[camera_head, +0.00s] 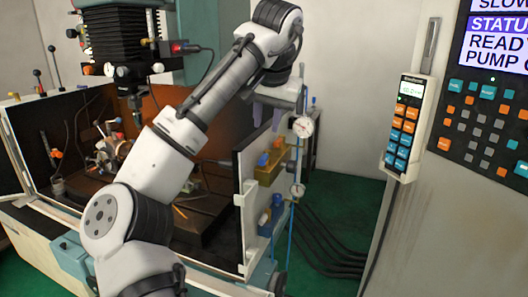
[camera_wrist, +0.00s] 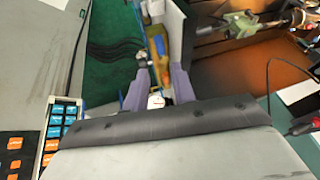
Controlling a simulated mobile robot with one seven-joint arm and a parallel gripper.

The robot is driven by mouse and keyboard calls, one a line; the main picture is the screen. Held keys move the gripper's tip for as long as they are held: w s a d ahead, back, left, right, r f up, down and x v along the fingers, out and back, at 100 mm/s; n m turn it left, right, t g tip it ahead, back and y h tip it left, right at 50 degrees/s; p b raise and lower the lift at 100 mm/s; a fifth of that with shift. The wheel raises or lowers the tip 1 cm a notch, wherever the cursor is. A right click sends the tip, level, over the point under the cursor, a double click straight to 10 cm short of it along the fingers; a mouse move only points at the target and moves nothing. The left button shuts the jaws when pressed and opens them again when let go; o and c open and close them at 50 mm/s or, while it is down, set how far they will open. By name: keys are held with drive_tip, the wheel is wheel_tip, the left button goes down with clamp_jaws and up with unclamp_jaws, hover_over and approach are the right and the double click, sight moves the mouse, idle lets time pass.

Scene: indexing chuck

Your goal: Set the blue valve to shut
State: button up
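My gripper (camera_head: 268,113) is above and beside the valve panel on the outer side of the machine's right door. In the wrist view, its two purple fingers (camera_wrist: 159,72) are apart with nothing held between them. A small blue part (camera_head: 263,160) sits on the yellow block (camera_head: 268,175), and a larger blue part (camera_head: 277,201) is lower on the same panel. I cannot tell for certain which is the blue valve, or its setting. The yellow block (camera_wrist: 157,38) also shows beyond the fingertips in the wrist view, with a little blue on it. My gripper appears apart from both blue parts.
A round white gauge (camera_head: 303,126) stands beside my gripper, and a second gauge (camera_head: 298,190) is below it. A blue pipe (camera_head: 292,235) runs down there. Black hoses (camera_head: 325,245) lie on the green floor. A control cabinet with a keypad (camera_head: 405,125) stands at right.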

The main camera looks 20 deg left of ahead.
sight(263, 158)
drive_tip(key=p+x, duration=0.3)
drive_tip(key=x, duration=0.8)
drive_tip(key=shift+w+a+f, duration=0.1)
drive_tip(key=shift+w+f, duration=0.05)
drive_tip(key=shift+f, duration=0.2)
